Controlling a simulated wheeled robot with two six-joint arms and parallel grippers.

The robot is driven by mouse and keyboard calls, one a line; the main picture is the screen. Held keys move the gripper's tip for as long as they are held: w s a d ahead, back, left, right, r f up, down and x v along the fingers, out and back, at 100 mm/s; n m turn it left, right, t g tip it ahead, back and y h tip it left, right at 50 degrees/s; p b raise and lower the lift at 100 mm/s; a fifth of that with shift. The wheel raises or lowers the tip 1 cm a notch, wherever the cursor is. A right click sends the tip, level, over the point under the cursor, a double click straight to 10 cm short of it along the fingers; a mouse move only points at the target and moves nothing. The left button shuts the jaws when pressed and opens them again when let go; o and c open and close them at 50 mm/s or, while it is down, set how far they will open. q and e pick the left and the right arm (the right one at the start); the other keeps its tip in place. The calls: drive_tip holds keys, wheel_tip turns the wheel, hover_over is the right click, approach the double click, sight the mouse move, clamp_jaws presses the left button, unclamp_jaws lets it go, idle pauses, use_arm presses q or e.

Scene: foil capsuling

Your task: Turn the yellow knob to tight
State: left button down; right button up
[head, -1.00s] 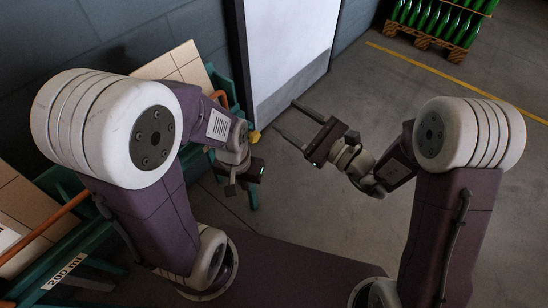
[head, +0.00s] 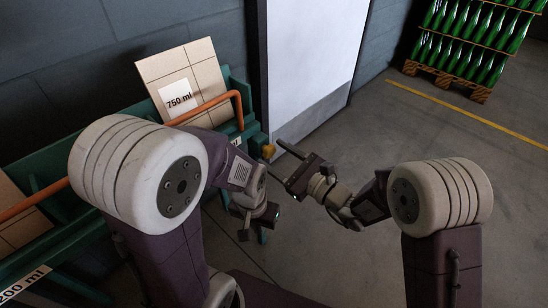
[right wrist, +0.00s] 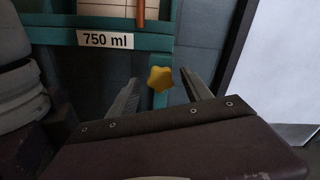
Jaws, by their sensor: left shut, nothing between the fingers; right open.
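The yellow knob (right wrist: 160,79) is star-shaped and sits on the green post below the 750 ml label in the right wrist view. In the head view the knob (head: 268,151) is small, at the right end of the green frame. My right gripper (head: 272,153) is open, pointing at the knob. In the right wrist view its fingers (right wrist: 160,84) are left and right of the knob, with a gap on each side; I cannot tell the remaining depth. My left gripper (head: 244,232) is shut and empty, lower than the right one and in front of the frame.
The green frame (head: 238,80) holds cartons (head: 185,68) and an orange bar (head: 242,108). A white door panel (head: 310,60) stands right of it. Green bottles on a pallet (head: 447,83) are far back right. The floor at right is clear.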

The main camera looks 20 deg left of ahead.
drive_tip(key=shift+w+a, duration=0.2)
drive_tip(key=shift+a, duration=0.2)
clamp_jaws()
